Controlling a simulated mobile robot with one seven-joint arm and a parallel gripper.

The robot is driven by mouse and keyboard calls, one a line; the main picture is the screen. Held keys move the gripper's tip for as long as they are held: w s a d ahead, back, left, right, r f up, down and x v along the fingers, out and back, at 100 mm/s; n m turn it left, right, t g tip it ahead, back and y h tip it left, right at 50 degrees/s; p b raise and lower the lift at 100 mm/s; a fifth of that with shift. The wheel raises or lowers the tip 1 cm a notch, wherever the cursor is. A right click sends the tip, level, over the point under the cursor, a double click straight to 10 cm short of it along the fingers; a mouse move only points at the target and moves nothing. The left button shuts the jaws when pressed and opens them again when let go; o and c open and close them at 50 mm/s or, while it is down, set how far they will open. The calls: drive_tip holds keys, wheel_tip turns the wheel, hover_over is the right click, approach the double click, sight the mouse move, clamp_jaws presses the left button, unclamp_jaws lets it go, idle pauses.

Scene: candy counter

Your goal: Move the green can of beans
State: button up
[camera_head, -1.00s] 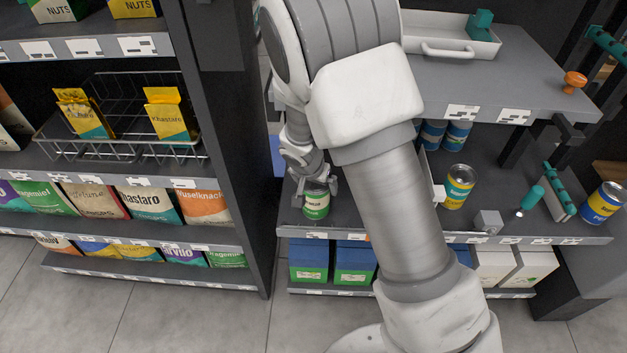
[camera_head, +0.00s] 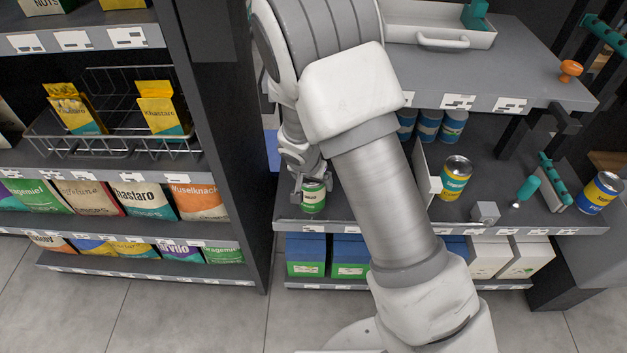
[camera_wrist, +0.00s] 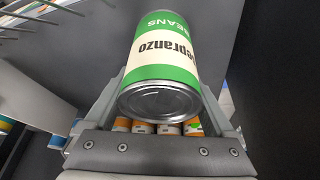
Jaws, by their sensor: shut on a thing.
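The green can of beans (camera_head: 313,197) has a green and cream label and is at the left end of the middle shelf (camera_head: 400,222) of the right-hand unit. My gripper (camera_head: 312,180) is shut on it. In the wrist view the can (camera_wrist: 163,62) fills the upper middle, between the two fingers of my gripper (camera_wrist: 172,85), with its metal end towards the camera. The label reads "BEANS". I cannot tell whether the can touches the shelf.
A yellow and teal can (camera_head: 455,178), a small grey block (camera_head: 485,212) and a yellow and blue can (camera_head: 600,193) stand further right. Blue cans (camera_head: 452,127) are behind. A dark shelf side panel (camera_head: 225,150) stands to the left. A wire basket (camera_head: 110,135) holds yellow packets.

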drive_tip(key=shift+c, duration=1.1)
drive_tip(key=o, duration=1.4)
drive_tip(key=p+v, duration=0.4)
drive_tip(key=v, duration=1.3)
drive_tip(key=shift+r+p, duration=0.3)
